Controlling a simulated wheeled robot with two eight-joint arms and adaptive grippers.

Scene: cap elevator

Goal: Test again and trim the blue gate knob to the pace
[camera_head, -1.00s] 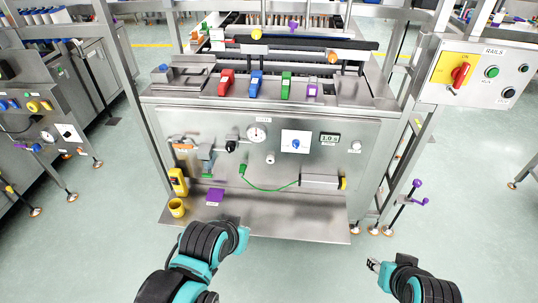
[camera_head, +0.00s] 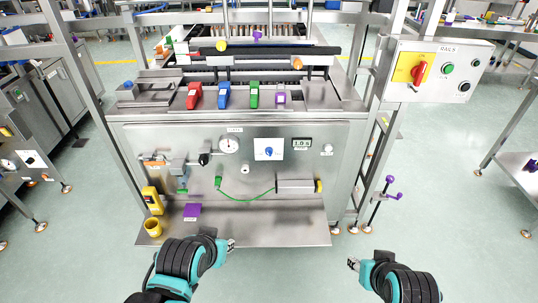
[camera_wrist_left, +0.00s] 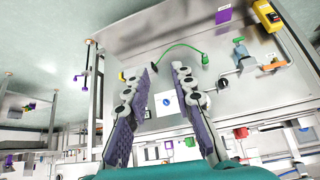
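A small blue knob (camera_head: 268,151) sits on a white square plate on the front panel of the steel machine. It also shows in the left wrist view (camera_wrist_left: 166,101), between the fingers but well beyond them. A digital display (camera_head: 301,143) right of the plate seems to read 1.0. My left gripper (camera_head: 231,244) is low in front of the machine's lower shelf, apart from the knob. In the left wrist view its two purple-padded fingers (camera_wrist_left: 166,70) are spread and empty. My right gripper (camera_head: 352,264) is lower right, away from the panel; its fingers are too small to judge.
A round gauge (camera_head: 229,145) and green cable (camera_head: 247,198) are on the panel. Coloured clamps line the top. A switch box (camera_head: 433,70) stands right.

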